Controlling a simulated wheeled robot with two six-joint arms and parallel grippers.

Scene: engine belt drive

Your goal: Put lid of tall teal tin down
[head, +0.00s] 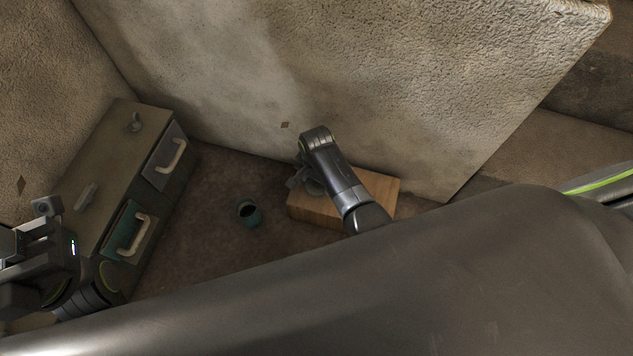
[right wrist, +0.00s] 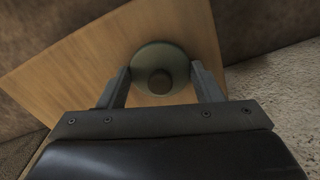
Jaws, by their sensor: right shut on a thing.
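The lid (right wrist: 150,57) is a round, dull green disc with a dark knob in its middle. In the right wrist view it sits between the two fingers of my right gripper (right wrist: 161,70), which is shut on it. The lid is over the wooden block (right wrist: 75,72); I cannot tell whether it touches the block. In the head view my right gripper (head: 304,183) is at the left part of the block (head: 340,212), with the lid mostly hidden. The teal tin (head: 250,217) stands open on the floor left of the block, its inside dark.
A cabinet (head: 115,165) stands at the left, with a grey drawer (head: 165,160) and a teal drawer (head: 128,232), both with pale handles. A rough wall panel (head: 400,80) rises behind the block. The floor between cabinet and tin is clear. My left arm is at the lower left.

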